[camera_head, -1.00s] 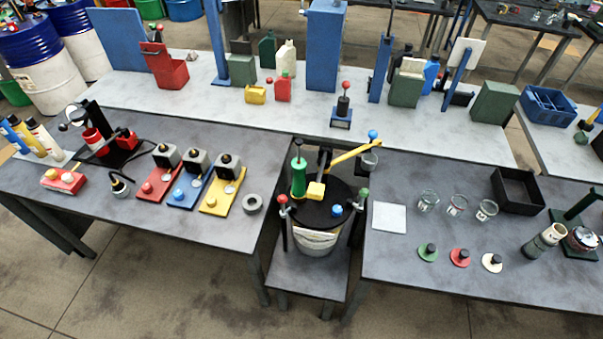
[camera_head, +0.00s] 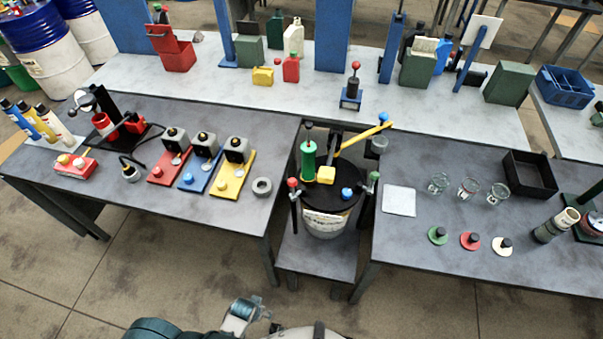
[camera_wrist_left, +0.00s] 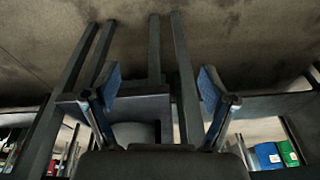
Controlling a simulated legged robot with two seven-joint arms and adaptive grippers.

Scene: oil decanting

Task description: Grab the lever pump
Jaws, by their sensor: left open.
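The lever pump stands on a round drum between the two front tables, with a yellow lever (camera_head: 360,138) slanting up to the right to a blue knob. A green cylinder (camera_head: 308,161) rises from the dark lid (camera_head: 325,199), and the drum (camera_head: 325,225) below is pale. My left arm shows at the bottom edge of the head view, apart from the pump and in front of its stand. My left gripper (camera_wrist_left: 160,85) is open and empty in the wrist view, with blue pads facing each other. The lever is not visible there. My right gripper is not seen.
The drum's low stand (camera_head: 315,255) sits in a gap between the left table (camera_head: 120,200) and right table (camera_head: 450,250). Small posts with red and green knobs flank the drum. Several colored devices stand on the left table. The floor in front is clear.

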